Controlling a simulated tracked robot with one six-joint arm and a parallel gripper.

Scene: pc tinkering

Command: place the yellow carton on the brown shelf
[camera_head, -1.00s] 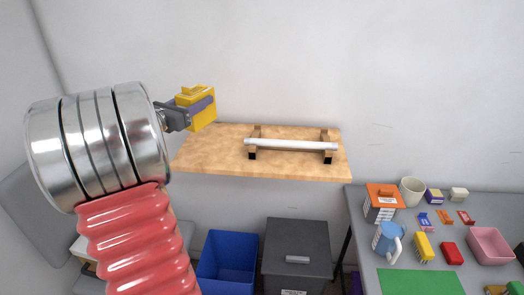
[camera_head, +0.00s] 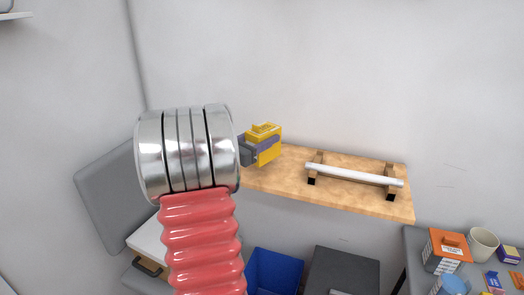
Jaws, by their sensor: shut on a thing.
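The yellow carton (camera_head: 268,152), with a purple band along its side, is held in my gripper (camera_head: 254,149). My gripper is shut on it, and the fingers are mostly hidden behind my arm's metal wrist. The carton overlaps the left end of the brown wooden shelf (camera_head: 270,182) in the picture. I cannot tell whether it touches the shelf.
A white bar on two wooden supports (camera_head: 352,174) stands on the shelf's right part. The shelf's middle front is bare. Below are a blue bin (camera_head: 273,273) and a dark grey box (camera_head: 342,273). An orange-topped box (camera_head: 450,246) and a white mug (camera_head: 483,243) are at lower right.

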